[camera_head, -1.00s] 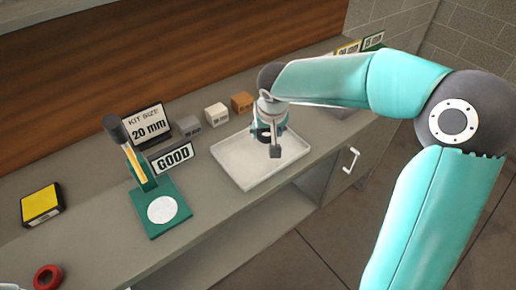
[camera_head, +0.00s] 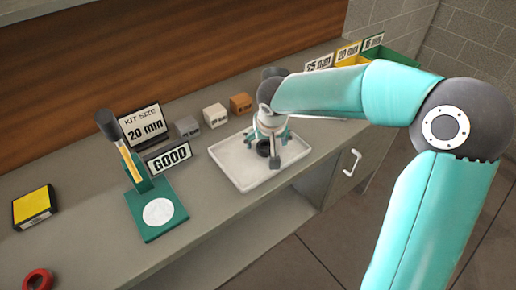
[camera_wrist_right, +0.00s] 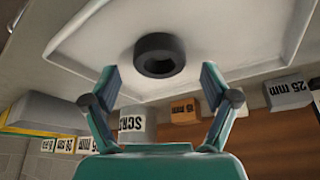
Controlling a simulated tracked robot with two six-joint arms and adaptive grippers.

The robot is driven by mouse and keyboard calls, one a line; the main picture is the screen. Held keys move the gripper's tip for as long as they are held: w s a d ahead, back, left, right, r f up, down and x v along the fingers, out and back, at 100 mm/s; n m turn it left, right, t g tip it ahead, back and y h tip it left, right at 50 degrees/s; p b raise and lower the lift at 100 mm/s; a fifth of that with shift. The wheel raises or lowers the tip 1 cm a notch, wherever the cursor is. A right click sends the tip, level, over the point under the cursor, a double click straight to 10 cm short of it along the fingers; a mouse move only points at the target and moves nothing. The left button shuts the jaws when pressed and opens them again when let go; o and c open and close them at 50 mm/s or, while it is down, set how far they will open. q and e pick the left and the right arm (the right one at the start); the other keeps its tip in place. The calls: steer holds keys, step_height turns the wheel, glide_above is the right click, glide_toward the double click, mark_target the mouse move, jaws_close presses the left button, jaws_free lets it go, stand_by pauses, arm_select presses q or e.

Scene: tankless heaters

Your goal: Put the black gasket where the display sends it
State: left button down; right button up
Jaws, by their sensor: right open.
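The black gasket (camera_head: 263,148) is a thick ring in the white tray (camera_head: 240,170). In the right wrist view the gasket (camera_wrist_right: 160,55) lies just beyond my fingertips, with nothing between the fingers. My right gripper (camera_head: 272,146) is open over the tray, and it also shows open in the right wrist view (camera_wrist_right: 159,78). The display (camera_head: 143,124) reads "KIT SIZE 20 mm". My left gripper is out of view.
Grey (camera_head: 187,126), white (camera_head: 215,115) and orange (camera_head: 241,103) blocks line the back. Bins with size signs, one reading "25 mm" (camera_head: 318,64), stand at far right, partly behind my arm. A yellow-topped box (camera_head: 33,204) and red ring (camera_head: 38,281) lie left.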

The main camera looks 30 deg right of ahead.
steer(key=v, duration=1.2)
steer(key=shift+w, duration=0.15)
stand_by(0.3)
